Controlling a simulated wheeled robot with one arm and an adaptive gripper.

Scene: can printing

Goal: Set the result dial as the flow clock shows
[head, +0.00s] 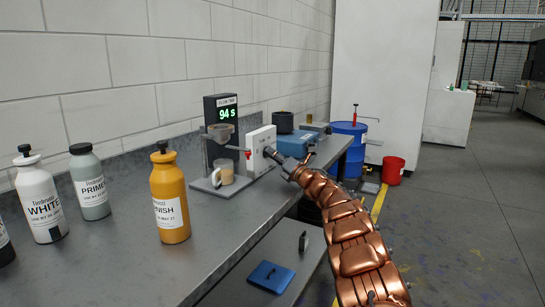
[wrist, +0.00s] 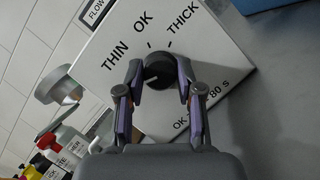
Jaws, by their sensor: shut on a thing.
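The flow clock (head: 222,114) is a dark upright box on the bench that reads 94 s in green digits. The result dial is a dark round knob (wrist: 158,70) on a white box (wrist: 205,45), marked THIN, OK and THICK, with a line about OK and 80 s below, partly hidden. The white box also shows in the head view (head: 260,142). My gripper (wrist: 158,82) is shut on the knob, one finger on each side. In the head view my gripper (head: 270,154) is at the box's face. The knob's pointer is too dark to read.
A flow cup (head: 219,131) on a stand hangs over a mug (head: 222,174) beside the clock. WHITE, PRIMER and FINISH bottles (head: 169,200) stand at the left. A blue box (head: 293,145) lies behind my gripper. A blue drum (head: 349,142) and a red bucket (head: 393,169) stand beyond the bench.

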